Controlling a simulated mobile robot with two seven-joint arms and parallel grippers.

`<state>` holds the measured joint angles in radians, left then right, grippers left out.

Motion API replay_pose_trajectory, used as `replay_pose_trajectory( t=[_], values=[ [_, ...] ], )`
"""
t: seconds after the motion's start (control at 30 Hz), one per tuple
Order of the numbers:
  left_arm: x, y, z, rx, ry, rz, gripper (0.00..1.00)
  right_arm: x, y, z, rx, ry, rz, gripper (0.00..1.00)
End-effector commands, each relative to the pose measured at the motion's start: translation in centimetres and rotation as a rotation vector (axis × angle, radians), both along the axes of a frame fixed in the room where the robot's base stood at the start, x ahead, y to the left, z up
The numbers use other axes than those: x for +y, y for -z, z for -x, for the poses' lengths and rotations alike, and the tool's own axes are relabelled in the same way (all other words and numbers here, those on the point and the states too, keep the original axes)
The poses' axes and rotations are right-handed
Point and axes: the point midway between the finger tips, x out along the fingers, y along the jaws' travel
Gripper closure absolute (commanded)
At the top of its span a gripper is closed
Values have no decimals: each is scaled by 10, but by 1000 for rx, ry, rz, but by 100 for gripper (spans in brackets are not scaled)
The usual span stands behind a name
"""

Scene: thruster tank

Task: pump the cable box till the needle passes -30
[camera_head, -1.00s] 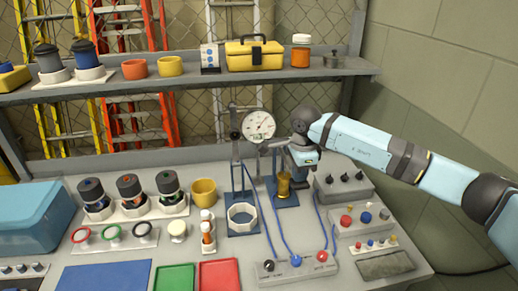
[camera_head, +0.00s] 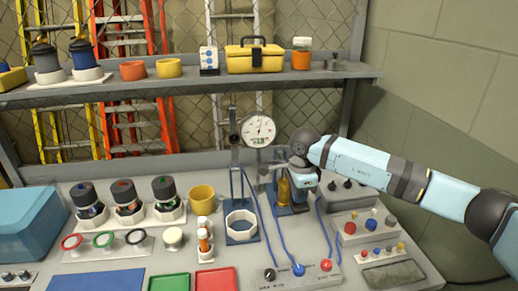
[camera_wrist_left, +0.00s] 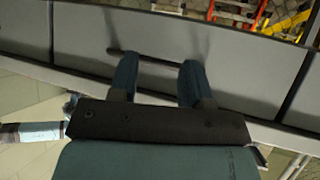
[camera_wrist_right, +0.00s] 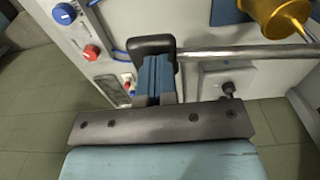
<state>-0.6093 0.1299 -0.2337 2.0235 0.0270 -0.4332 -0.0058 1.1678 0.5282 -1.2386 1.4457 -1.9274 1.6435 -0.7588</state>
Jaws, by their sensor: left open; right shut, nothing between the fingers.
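The cable box (camera_head: 297,277) is a pale panel at the bench front with black, blue and red knobs and blue cables; its blue knob (camera_wrist_right: 63,13) and red knob (camera_wrist_right: 91,51) show in the right wrist view. A round white dial gauge (camera_head: 258,130) stands behind; its needle reading is too small to tell. A brass pump cylinder (camera_head: 284,190) stands near my right gripper (camera_head: 300,172). In the right wrist view this gripper (camera_wrist_right: 156,75) is shut and empty, against a black grip (camera_wrist_right: 150,45) on a metal rod (camera_wrist_right: 245,52). My left gripper (camera_wrist_left: 160,78) is open and empty.
A switch box (camera_head: 347,190) and a button panel (camera_head: 365,228) stand right of the pump. A yellow cup (camera_head: 202,196) and an octagonal ring stand (camera_head: 241,224) are to its left. A shelf (camera_head: 190,85) crosses above. Red and green trays lie at front.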

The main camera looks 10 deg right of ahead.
Motion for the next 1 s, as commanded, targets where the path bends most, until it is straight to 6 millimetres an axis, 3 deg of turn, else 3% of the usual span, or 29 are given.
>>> replay_pose_trajectory(
  t=[0.03, 0.6, 1.0],
  values=[
    [0, -8, 0, -2, 0, 1, 56, -1, -13, -1, -2, 1, 1, 100],
    [0, -41, 0, -2, -1, 1, 56, 0, -102, -1, -3, 0, 0, 100],
    [0, -41, 0, -1, -1, 1, 56, 0, -108, -1, -3, 1, 0, 100]
  ],
)
